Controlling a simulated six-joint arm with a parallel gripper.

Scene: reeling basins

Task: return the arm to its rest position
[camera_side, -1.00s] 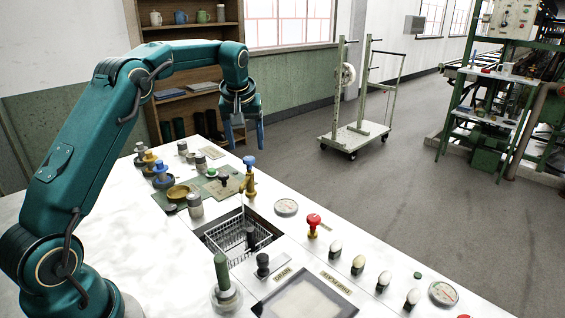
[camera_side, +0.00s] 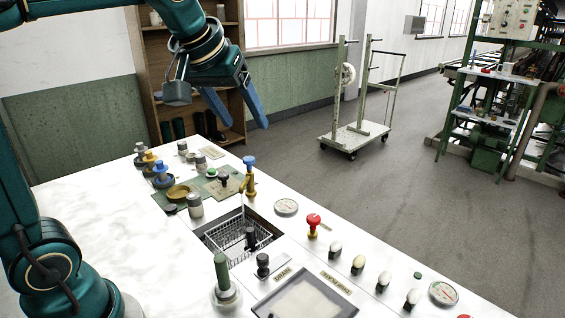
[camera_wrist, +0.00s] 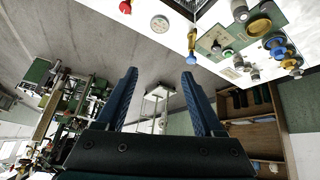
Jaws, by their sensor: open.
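My teal arm is raised at the upper left of the side view. My gripper (camera_side: 238,108) hangs in the air above the far end of the white worktop (camera_side: 95,215). Its two blue fingers are apart with nothing between them. In the wrist view the gripper (camera_wrist: 160,75) also shows open and empty, its fingers pointing away over the floor and the worktop edge. The gripper touches nothing.
The worktop holds a wire basket (camera_side: 238,236) in a basin, a blue-topped brass valve (camera_side: 249,175), a red knob (camera_side: 313,224), and a green-handled lever (camera_side: 222,275). A wooden shelf (camera_side: 149,75) stands behind the gripper. A wheeled cart (camera_side: 352,135) stands on open floor.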

